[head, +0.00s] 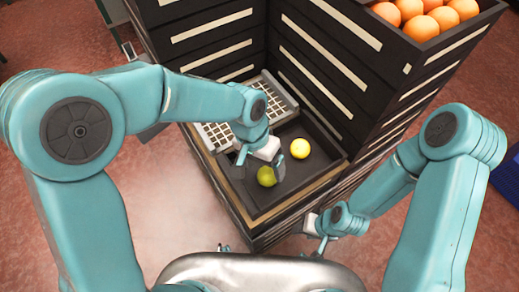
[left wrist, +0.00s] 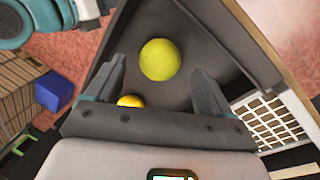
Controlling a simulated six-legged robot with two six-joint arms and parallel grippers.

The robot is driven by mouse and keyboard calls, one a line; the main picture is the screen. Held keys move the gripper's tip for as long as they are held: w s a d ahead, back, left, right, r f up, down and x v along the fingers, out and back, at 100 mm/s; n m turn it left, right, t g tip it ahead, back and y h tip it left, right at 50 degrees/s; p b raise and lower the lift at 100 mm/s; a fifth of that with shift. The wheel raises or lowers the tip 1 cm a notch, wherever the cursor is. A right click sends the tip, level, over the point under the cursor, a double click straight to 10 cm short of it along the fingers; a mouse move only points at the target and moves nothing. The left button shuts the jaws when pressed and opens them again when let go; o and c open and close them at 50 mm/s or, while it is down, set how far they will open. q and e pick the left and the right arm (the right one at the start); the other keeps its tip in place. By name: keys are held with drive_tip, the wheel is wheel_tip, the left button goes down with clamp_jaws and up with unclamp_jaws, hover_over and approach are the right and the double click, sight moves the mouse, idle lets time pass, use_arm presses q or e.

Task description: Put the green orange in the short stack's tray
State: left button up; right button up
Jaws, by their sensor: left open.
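The green orange (head: 266,176) lies on the dark floor of the short stack's tray (head: 318,183). My left gripper (head: 261,163) is open and empty above it, partly beside it in the head view. In the left wrist view the green orange (left wrist: 160,59) shows between and just beyond the two open fingers (left wrist: 162,82). A yellow orange (head: 300,148) lies farther back in the same tray; in the left wrist view it (left wrist: 130,101) is partly hidden behind the gripper. My right gripper (head: 318,226) is at the stack's front right; its jaws are too small to read.
A pale grid panel (head: 217,135) lies at the left and back of the tray; it also shows in the left wrist view (left wrist: 275,122). Tall dark crate stacks (head: 205,40) rise behind and right. Oranges (head: 425,28) fill the right one's top. A blue crate (head: 508,178) stands far right.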

use_arm(q)
drive_tip(key=s+v, duration=0.1)
drive_tip(key=v, duration=0.7)
drive_tip(key=shift+w+r, duration=0.4)
drive_tip(key=shift+w, duration=0.1)
